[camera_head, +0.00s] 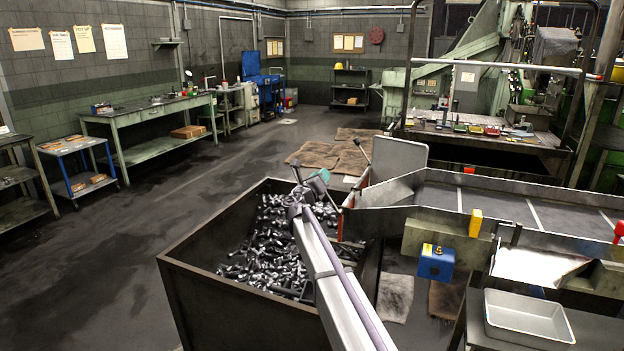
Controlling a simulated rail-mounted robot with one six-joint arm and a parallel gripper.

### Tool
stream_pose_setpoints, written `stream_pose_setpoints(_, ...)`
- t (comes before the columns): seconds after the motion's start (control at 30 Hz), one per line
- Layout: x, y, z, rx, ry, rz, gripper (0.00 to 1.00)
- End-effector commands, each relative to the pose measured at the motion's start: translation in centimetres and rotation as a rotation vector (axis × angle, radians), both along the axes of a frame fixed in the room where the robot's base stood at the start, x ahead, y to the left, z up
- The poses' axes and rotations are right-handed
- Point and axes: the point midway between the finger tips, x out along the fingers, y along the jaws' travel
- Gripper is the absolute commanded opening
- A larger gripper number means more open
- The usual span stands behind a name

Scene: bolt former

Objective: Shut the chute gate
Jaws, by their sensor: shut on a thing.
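The grey metal chute (520,205) comes in from the right and ends above a dark bin of bolts. At its mouth stands an upright pale plate (400,156), with a tilted plate (388,194) below it. I cannot tell for sure which is the gate, or whether it is open. Orange-red edging shows at the mouth, and a thin rod with a dark knob (355,141) rises behind it. My arm reaches over the bin. My gripper (322,180) is small beside the mouth, shut on what looks like the gate handle. The jaws' contact is mostly hidden.
The open bin (225,293) of bolts (268,250) lies under my arm. A metal tray (528,318) sits at the lower right. A green machine stands behind. The floor to the left is clear.

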Motion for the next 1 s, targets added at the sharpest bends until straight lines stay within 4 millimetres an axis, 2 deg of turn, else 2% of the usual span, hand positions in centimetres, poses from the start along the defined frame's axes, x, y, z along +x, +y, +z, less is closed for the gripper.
stream_pose_setpoints(0.27, 0.0, 0.2, -0.1, -0.001, 0.001, 0.004, 0.0)
stream_pose_setpoints(0.3, 0.0, 0.2, 0.0, -0.001, 0.001, 0.004, 0.33)
stream_pose_setpoints(0.5, 0.0, 0.2, 0.0, -0.001, 0.0, 0.004, 0.52)
stream_pose_setpoints(0.8, -0.3, 0.2, -0.1, 0.0, 0.0, 0.002, 0.53)
stream_pose_setpoints(0.87, -0.8, 0.4, -0.3, 0.0, 0.0, 0.002, 0.53)
stream_pose_setpoints(1.0, -3.2, 1.5, -0.9, -0.001, 0.001, 0.004, 0.53)
